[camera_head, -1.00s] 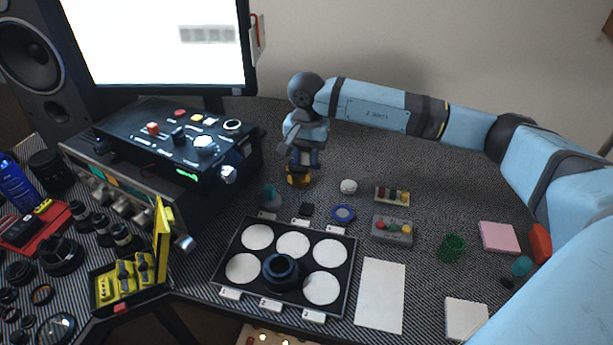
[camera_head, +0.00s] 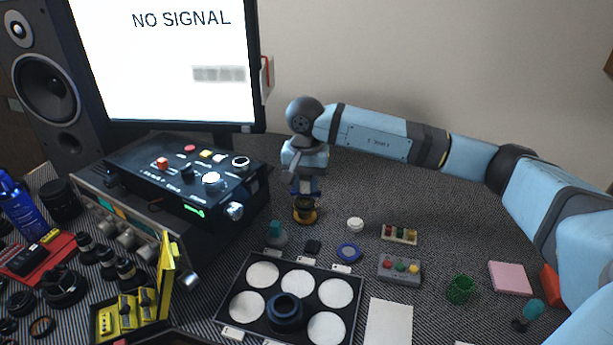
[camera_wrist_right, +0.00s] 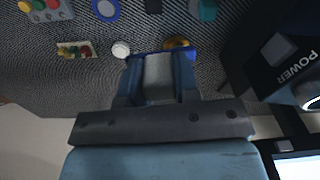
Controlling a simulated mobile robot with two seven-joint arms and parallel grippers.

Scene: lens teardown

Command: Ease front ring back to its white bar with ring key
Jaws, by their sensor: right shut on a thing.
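My right gripper (camera_head: 305,194) points down at the back of the desk, shut on a small blue piece that I take to be the ring key; the fingers largely hide it. In the wrist view the blue fingers (camera_wrist_right: 160,75) end at a blue edge. Just below and beyond them is a dark round piece with an amber band (camera_head: 305,215), which also shows in the wrist view (camera_wrist_right: 177,43). I cannot tell whether the tool touches it. I cannot make out the front ring or the white bar. My left gripper is out of view.
A white knob-like piece (camera_head: 355,224), a blue ring (camera_head: 348,253) and a black block (camera_head: 312,246) lie near the gripper. A black tray (camera_head: 254,275) with white discs holds a dark lens part (camera_head: 286,311). The control box (camera_head: 190,170) stands left.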

